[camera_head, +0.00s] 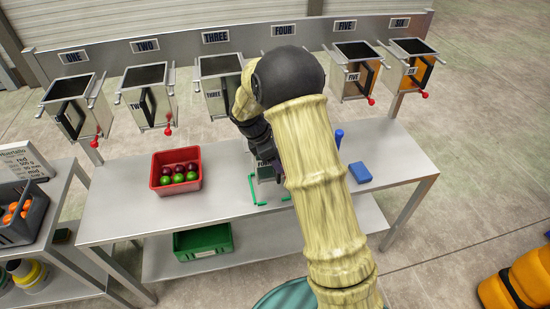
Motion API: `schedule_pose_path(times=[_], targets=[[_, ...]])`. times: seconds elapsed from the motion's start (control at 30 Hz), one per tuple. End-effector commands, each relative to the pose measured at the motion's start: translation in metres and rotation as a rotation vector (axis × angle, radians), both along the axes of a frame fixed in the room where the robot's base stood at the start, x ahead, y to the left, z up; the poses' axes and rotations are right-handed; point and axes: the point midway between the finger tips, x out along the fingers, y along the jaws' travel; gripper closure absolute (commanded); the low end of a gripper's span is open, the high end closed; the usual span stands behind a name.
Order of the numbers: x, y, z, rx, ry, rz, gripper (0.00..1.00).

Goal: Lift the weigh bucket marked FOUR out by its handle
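The FOUR sign (284,29) is on the back rail, and my arm covers the place below it.
Buckets ONE (68,110), TWO (146,100), THREE (214,97), FIVE (350,78) and SIX (408,70) hang along the rail. A red crate (156,183) of fruit, a blue block (360,172) and a blue cylinder (339,137) stand on the table (115,205).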

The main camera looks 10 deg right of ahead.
Motion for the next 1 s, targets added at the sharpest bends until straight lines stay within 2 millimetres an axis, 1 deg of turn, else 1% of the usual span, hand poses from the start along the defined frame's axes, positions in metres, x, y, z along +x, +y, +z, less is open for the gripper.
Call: schedule_pose_path(times=[0.03, 0.13, 0.57, 1.0], targets=[[0.001, 0.000, 0.005, 0.000, -0.003, 0.000, 1.00], [0.001, 0.000, 0.008, 0.000, -0.003, 0.000, 1.00], [-0.002, 0.000, 0.007, 0.000, -0.002, 0.000, 1.00], [-0.034, 0.000, 0.007, 0.000, -0.003, 0.001, 1.00]])
